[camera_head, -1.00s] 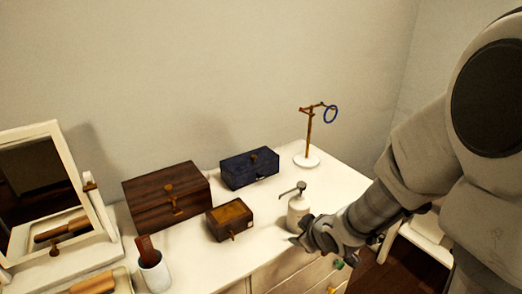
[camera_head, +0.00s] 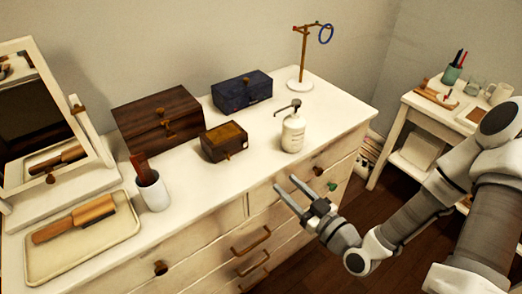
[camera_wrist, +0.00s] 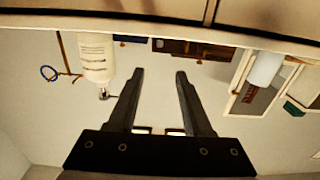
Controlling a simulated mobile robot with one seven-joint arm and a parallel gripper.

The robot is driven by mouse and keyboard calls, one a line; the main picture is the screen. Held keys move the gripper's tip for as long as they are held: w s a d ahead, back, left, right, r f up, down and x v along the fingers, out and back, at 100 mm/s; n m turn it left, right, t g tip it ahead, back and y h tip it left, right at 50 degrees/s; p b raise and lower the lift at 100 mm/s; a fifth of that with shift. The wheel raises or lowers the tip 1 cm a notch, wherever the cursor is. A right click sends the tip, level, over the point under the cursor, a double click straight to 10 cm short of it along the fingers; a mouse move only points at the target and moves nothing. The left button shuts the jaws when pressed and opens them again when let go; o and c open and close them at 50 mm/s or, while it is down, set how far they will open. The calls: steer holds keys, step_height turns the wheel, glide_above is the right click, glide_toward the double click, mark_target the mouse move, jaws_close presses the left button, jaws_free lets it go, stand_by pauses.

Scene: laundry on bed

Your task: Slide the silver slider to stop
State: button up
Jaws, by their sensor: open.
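I cannot make out a silver slider in either view. My gripper (camera_head: 287,184) is open and empty, in front of the dresser's front edge and below the white pump bottle in the head view. In the wrist view its two dark fingers (camera_wrist: 160,72) stand apart with nothing between them. A small brown box (camera_head: 224,141) with a light clasp stands on the dresser. A larger brown wooden box (camera_head: 158,120) with a brass clasp and a dark blue box (camera_head: 242,92) stand behind it.
The dresser (camera_head: 205,185) carries a white pump bottle (camera_head: 293,133), a stand with a blue ring (camera_head: 326,34), a white cup (camera_head: 153,192), a brush tray (camera_head: 82,248) and a mirror (camera_head: 40,105). A side table (camera_head: 416,110) stands right. Handles and knobs protrude from the drawers.

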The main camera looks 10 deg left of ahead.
steer(key=shift+b+x, duration=0.75)
steer(key=shift+b, duration=0.65)
steer(key=b, duration=0.5)
glide_toward(246, 145)
steer(key=x, duration=0.8)
steer(key=shift+r, duration=0.15)
steer(key=shift+s, duration=0.1)
jaws_close()
